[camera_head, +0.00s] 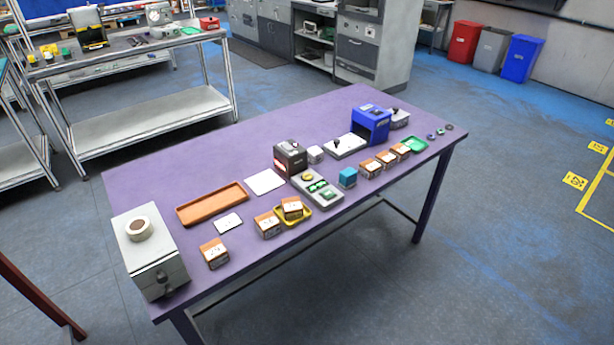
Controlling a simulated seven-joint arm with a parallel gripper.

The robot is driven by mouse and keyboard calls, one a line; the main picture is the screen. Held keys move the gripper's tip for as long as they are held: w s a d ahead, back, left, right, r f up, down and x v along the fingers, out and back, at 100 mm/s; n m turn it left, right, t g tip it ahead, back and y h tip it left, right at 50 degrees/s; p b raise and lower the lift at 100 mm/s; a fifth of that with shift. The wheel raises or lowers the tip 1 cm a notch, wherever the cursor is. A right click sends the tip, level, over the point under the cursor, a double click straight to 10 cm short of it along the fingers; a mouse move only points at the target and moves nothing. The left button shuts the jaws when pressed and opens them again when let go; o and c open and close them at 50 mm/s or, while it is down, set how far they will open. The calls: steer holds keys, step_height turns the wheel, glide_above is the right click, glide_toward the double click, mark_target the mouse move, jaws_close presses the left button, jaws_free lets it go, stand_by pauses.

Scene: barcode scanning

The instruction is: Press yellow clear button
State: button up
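A grey control panel (329,200) lies near the middle of the purple table (230,165), just in front of a dark boxy device (291,157). A small yellow button (307,177) sits at the panel's back end. Green parts (318,187) are on the panel in front of it. Any lettering on the panel is too small to read. Nothing visibly covers the yellow button. My gripper is not in view.
Small brown boxes stand along the front edge, one (292,207) on a yellow tray (279,217). A teal cube (348,177) is right of the panel. A blue machine (371,125) stands behind right; a brown tray (212,203) and white printer-like box (150,262) are left.

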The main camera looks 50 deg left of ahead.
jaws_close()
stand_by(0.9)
